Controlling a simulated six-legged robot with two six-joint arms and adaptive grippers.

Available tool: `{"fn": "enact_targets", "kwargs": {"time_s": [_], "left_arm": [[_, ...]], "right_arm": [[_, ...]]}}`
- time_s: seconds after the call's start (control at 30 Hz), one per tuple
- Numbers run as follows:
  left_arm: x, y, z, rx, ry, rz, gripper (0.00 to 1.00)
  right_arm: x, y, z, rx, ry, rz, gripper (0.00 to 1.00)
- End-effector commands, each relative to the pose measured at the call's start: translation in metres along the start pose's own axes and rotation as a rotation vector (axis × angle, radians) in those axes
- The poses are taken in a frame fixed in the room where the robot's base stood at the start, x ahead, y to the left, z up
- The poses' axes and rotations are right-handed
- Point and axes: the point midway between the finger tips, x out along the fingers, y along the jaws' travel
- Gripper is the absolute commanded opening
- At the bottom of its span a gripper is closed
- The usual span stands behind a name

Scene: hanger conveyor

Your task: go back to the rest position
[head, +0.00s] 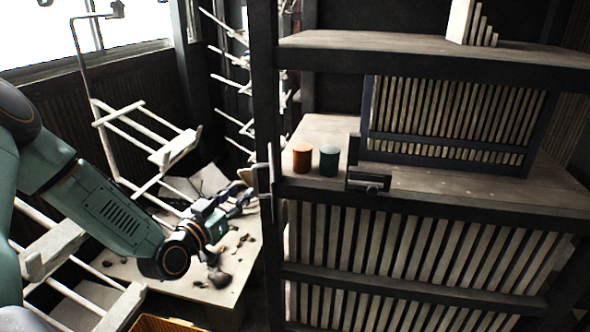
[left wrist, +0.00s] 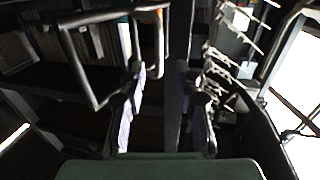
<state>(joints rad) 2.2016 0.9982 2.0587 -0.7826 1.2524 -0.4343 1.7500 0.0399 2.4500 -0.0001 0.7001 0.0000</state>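My left arm comes in from the left in the head view, green with dark joints. Its gripper (head: 238,200) is beside the dark shelf post, above a pale board. In the left wrist view the two fingers of this gripper (left wrist: 163,105) stand apart with an empty gap between them. My right gripper shows in neither view.
A dark shelf unit (head: 440,195) with slatted panels fills the right. An orange can (head: 302,157) and a dark green can (head: 329,160) stand on its middle shelf. White hanger frames (head: 145,135) hang at the left. A yellow crate (head: 165,324) shows at the bottom.

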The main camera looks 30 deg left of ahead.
Motion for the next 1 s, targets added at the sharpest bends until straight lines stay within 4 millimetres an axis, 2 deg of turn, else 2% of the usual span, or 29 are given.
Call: {"fn": "enact_targets", "kwargs": {"time_s": [0.17,0.27,0.37,0.57,0.67,0.77,0.87,1.0], "left_arm": [[0.0,0.0,0.001,-0.01,-0.002,0.0,0.33],[-0.002,0.0,0.014,-0.078,-0.062,-0.008,0.33],[-0.011,0.011,0.042,-0.201,-0.201,-0.029,0.33],[-0.047,0.061,0.119,-0.326,-0.514,-0.026,0.33],[-0.077,0.086,0.162,-0.355,-0.682,-0.031,0.33],[-0.117,0.111,0.206,-0.361,-0.863,-0.042,0.33],[-0.165,0.132,0.248,-0.345,-1.044,-0.061,0.33],[-0.24,0.151,0.298,-0.271,-1.283,-0.088,0.33]], "right_arm": [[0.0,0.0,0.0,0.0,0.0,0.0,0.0],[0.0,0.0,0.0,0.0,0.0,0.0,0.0],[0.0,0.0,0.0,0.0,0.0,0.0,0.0],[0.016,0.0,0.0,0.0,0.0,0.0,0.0],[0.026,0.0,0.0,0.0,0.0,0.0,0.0],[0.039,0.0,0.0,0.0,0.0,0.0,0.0],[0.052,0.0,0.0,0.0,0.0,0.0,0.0],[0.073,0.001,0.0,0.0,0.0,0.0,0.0]]}}
